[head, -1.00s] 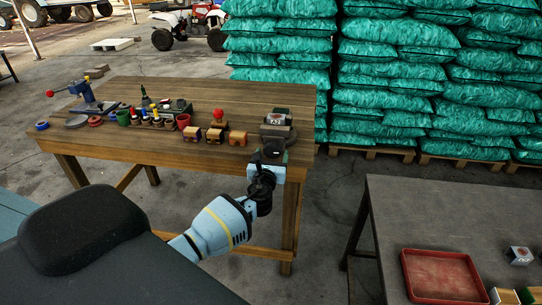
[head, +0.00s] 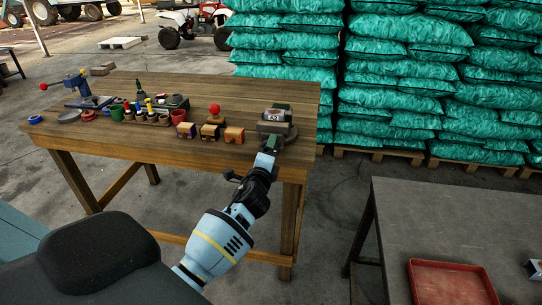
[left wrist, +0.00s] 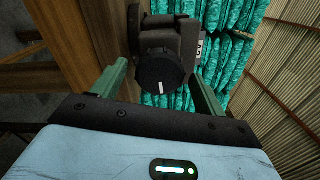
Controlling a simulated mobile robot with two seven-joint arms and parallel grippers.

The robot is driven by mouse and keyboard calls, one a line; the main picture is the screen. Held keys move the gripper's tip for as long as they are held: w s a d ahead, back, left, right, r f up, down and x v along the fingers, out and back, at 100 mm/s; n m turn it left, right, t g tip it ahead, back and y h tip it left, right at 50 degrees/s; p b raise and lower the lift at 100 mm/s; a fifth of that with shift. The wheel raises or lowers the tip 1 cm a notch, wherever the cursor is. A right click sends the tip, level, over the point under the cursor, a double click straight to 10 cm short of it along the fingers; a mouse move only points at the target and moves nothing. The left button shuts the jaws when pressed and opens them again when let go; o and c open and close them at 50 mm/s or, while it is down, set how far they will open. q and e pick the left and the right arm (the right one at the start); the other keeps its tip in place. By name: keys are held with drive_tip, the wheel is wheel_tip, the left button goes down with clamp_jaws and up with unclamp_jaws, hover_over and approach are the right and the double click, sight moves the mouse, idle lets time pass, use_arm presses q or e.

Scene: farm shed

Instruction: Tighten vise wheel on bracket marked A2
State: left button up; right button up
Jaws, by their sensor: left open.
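The bracket marked A2 (head: 275,116) is a grey and dark block with a white label, at the right end of the wooden table. My left gripper (head: 270,150) is open in front of the bracket. In the left wrist view its green fingers stand either side of the wheel, with gaps visible. My right gripper is out of view.
The wooden table (head: 110,146) also holds small boxes (head: 209,132), a red ball-topped item (head: 214,109), a blue vise-like tool (head: 80,88) and several bottles and cups. A grey table (head: 450,215) with a red tray (head: 452,280) stands at right. Stacked green sacks (head: 405,85) stand behind.

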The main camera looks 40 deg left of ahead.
use_arm(q)
drive_tip(key=n, duration=1.5)
drive_tip(key=shift+w+a+r+b, duration=0.1)
drive_tip(key=shift+b, duration=0.3)
drive_tip(key=c, duration=1.1)
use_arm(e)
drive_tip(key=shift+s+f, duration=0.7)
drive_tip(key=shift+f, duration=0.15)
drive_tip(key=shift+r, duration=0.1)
use_arm(q)
drive_tip(key=o, duration=1.1)
drive_tip(key=shift+m, duration=0.3)
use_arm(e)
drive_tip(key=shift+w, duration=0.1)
